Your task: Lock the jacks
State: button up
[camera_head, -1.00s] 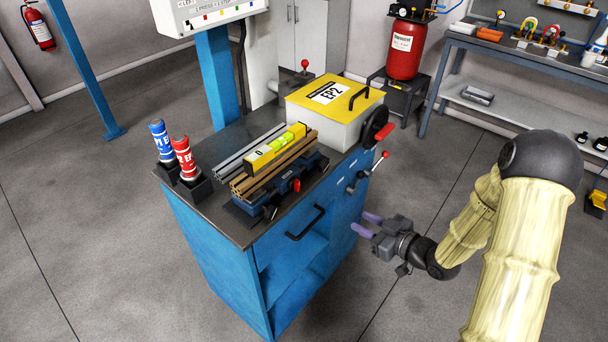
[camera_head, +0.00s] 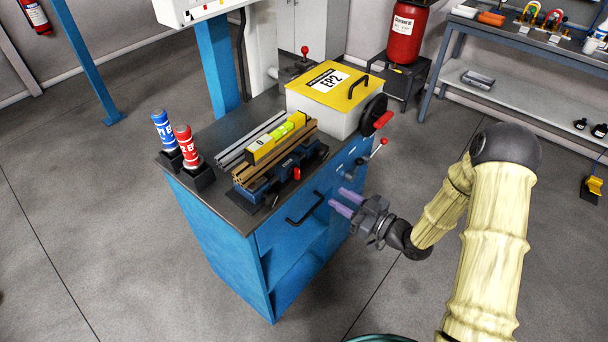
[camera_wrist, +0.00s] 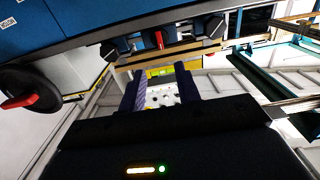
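No part is plainly labelled a jack, so I cannot tell which parts are the jacks. A lever with a red ball (camera_head: 384,141) sticks out from the right end of the blue cabinet (camera_head: 220,235). A black handwheel with a red grip (camera_head: 383,120) is above it, and also shows in the wrist view (camera_wrist: 20,99). Another red-ball lever (camera_head: 305,50) stands behind the yellow-topped EP2 box (camera_head: 335,84). My gripper (camera_head: 343,201) is open and empty, in front of the cabinet's right side, below the lever. Its two purple fingers are apart in the wrist view (camera_wrist: 160,85).
A black drawer handle (camera_head: 304,208) juts out near my fingers.

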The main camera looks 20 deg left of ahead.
aim_at(299, 174)
jog(key=p+x, duration=0.2)
jog(key=x, duration=1.1)
grip_shut()
